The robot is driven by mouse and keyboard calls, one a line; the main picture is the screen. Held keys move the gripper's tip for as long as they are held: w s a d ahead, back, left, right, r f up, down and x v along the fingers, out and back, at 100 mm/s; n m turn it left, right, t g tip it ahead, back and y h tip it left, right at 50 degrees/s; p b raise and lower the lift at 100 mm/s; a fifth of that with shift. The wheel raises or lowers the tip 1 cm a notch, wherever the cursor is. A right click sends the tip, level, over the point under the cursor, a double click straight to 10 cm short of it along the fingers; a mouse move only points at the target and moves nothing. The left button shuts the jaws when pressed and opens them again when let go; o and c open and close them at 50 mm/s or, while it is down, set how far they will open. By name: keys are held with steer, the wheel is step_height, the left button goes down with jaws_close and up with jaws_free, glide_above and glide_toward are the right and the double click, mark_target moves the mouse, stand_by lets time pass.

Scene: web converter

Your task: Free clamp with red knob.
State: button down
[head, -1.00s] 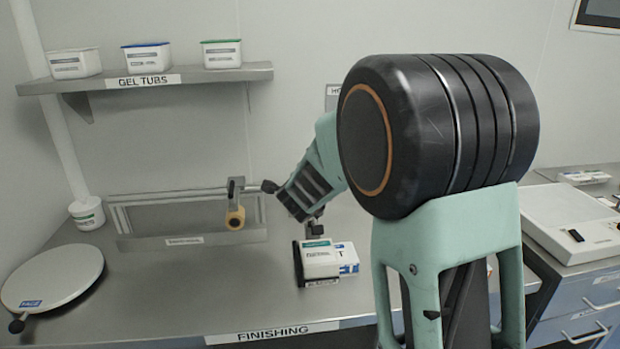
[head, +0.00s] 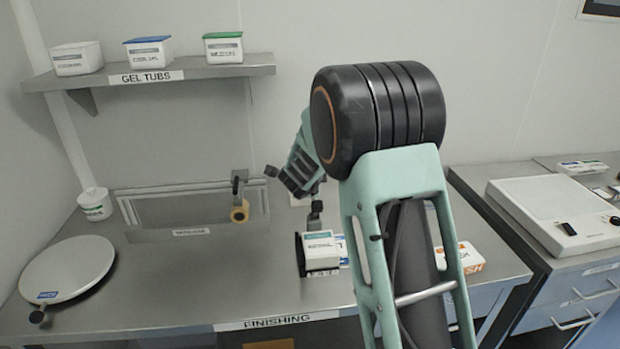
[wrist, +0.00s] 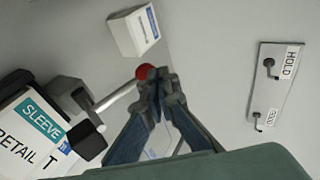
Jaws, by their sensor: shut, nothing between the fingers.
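The clamp (head: 316,212) is a dark upright piece at the cartons on the bench in the head view. In the wrist view, its dark body (wrist: 75,98) stands beside a box labelled SLEEVE (wrist: 38,118), and a metal lever rod runs from it to the red knob (wrist: 144,71). My gripper (wrist: 168,78) is shut and empty, its fingertips right beside the knob. I cannot tell whether they touch it. In the head view the knob and fingertips are hidden or too small to make out.
A white carton (wrist: 134,32) shows beyond the knob, and a HOLD plate (wrist: 276,84) with hooks is on the wall. A tape roll (head: 239,211) hangs at the bench back, and a round plate (head: 68,270) lies left. The bench between is clear. Gel tubs line the shelf (head: 150,72).

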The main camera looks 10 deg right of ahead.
steer(key=shift+w+f, duration=0.1)
steer(key=shift+w, duration=0.2)
stand_by(0.5)
